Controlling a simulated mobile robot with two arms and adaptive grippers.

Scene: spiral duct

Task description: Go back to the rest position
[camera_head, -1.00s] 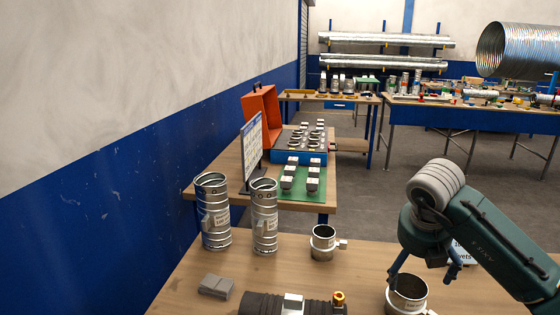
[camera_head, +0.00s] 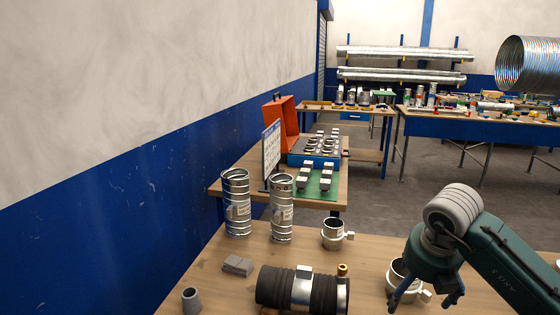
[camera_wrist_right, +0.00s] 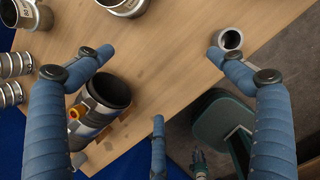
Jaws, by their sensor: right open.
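My right gripper (camera_head: 425,300) is at the lower right of the head view, in front of a metal collar (camera_head: 398,284) that it partly hides. That piece also shows between and below the fingers in the wrist view (camera_wrist_right: 88,122). My left arm does not show in the head view; narrow blue parts low in the wrist view are unclear.
On the near bench (camera_head: 215,275) stand two spiral ducts (camera_head: 237,205) (camera_head: 282,212), another collar (camera_head: 333,232), a grey block (camera_head: 238,265) and a grey cup (camera_head: 191,299). Behind are a green mat (camera_head: 322,190), a sign (camera_head: 270,155) and an orange case (camera_head: 290,118). Floor is open at right.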

